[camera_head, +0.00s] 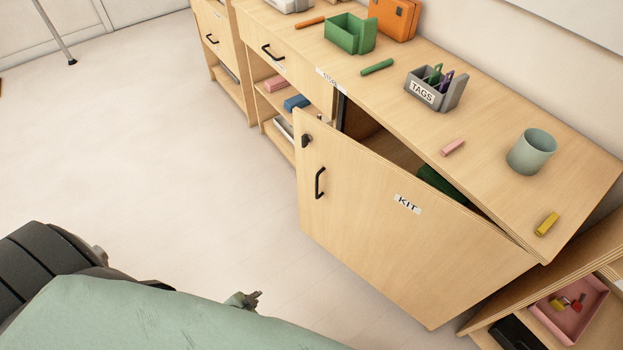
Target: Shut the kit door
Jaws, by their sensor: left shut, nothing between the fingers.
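The kit door (390,225) is a light wooden panel with a "KIT" label (407,204). It stands ajar, hinged at its right side, with its left edge swung out from the cabinet. A black handle (319,183) and a dark latch knob (306,141) are near its free edge. Through the gap I see a dark interior and a green thing (440,186) inside. My left gripper (256,297) is shut and empty, low in the view, over the floor and apart from the door, left of its lower part. My right gripper is not in view.
On the cabinet top (400,120) stand a grey tags box (434,90), a green bin (350,34), an orange case (394,17) and a grey-green cup (531,152). A pink tray (570,312) sits on a lower shelf at right. The floor (170,170) left of the door is clear.

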